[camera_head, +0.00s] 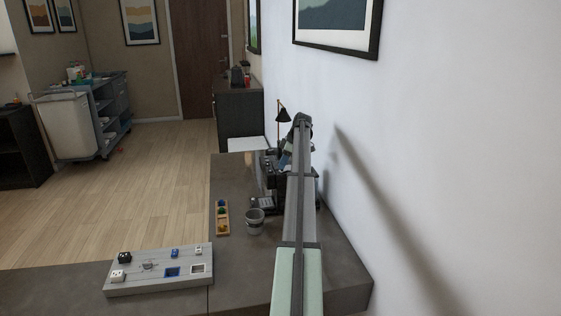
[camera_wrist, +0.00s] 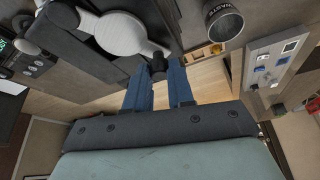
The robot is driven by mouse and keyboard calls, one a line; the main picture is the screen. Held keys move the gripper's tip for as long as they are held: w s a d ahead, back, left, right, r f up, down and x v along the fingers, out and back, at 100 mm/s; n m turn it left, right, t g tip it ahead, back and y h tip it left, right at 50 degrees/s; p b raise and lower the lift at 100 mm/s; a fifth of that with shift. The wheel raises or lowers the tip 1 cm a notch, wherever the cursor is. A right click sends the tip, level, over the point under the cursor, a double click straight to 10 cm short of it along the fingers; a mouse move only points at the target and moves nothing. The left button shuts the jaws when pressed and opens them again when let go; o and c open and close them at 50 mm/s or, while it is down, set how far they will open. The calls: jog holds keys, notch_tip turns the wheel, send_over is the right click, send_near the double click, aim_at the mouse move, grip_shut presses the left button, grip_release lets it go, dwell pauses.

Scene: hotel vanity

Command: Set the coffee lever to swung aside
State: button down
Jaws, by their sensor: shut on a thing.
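The coffee machine (camera_head: 268,172) stands on the counter against the right wall, dark and largely covered by my arm in the head view. In the wrist view its dark body (camera_wrist: 85,50) fills the upper left. The coffee lever (camera_wrist: 158,65) shows there as a dark knob beside a pale grey rounded piece (camera_wrist: 120,33). My gripper (camera_wrist: 160,80) has its two blue fingers on either side of the knob and is shut on it. The exact contact is partly hidden, and the lever cannot be made out in the head view.
A waste bin (camera_head: 254,224) stands on the counter in front of the machine. A wooden tray (camera_head: 222,230) with small coloured pieces lies left of it. A grey board (camera_head: 140,283) with sockets and blocks lies nearer. The wall (camera_head: 430,150) is close on the right.

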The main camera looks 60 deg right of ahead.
jog(key=s+n+g+y, duration=0.2)
jog(key=s+n, duration=0.5)
jog(key=n, duration=0.1)
jog(key=shift+d+n, duration=0.4)
jog(key=shift+g, duration=0.3)
jog(key=c, duration=1)
grip_release()
